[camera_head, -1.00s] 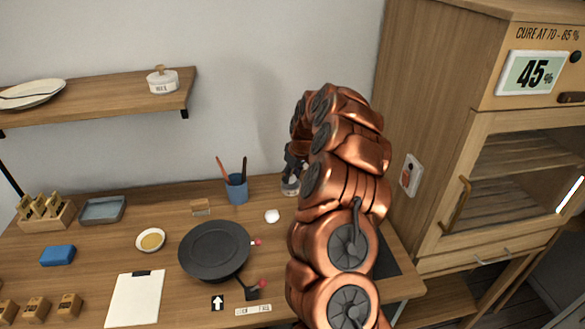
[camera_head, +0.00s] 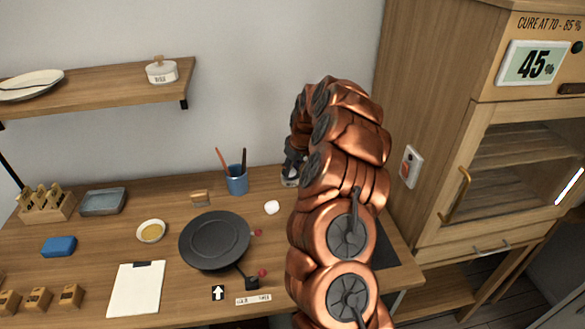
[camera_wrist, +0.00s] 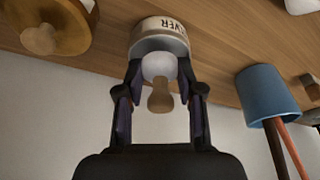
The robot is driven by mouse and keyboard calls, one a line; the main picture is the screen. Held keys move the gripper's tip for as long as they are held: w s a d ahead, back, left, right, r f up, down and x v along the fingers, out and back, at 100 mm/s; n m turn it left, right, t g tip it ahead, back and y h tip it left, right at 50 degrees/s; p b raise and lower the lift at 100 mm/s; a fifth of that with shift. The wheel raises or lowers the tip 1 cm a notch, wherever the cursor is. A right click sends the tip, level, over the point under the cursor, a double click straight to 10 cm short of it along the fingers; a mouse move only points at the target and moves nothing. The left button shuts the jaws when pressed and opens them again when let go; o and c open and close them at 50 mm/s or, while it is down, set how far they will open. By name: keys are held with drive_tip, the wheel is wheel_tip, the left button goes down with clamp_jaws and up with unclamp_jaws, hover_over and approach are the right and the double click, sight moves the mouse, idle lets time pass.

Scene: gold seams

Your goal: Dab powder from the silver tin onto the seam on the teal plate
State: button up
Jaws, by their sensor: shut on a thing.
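The silver tin (camera_wrist: 160,42), a round pale container with part of a label reading "VER", stands at the top of the wrist view. My gripper (camera_wrist: 160,75) is at its near side, its fingers on either side of a white rounded dabber head (camera_wrist: 158,66) with a wooden handle (camera_wrist: 160,97). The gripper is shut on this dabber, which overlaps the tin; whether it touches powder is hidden. In the head view the gripper (camera_head: 293,163) is small and partly behind my copper arm, just above the tin (camera_head: 290,182).
A black round turntable (camera_head: 215,241) stands mid-table. A blue cup of tools (camera_head: 237,182), a yellow powder dish (camera_head: 151,231) and a white clipboard (camera_head: 136,288) are nearby. A wooden cabinet (camera_head: 510,190) reading 45% stands right. My arm hides the table's right part.

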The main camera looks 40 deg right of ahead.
drive_tip(key=shift+f+b, duration=0.5)
drive_tip(key=shift+b, duration=0.3)
idle(2.9)
drive_tip(key=shift+r+b, duration=0.35)
drive_tip(key=shift+r, duration=3.2)
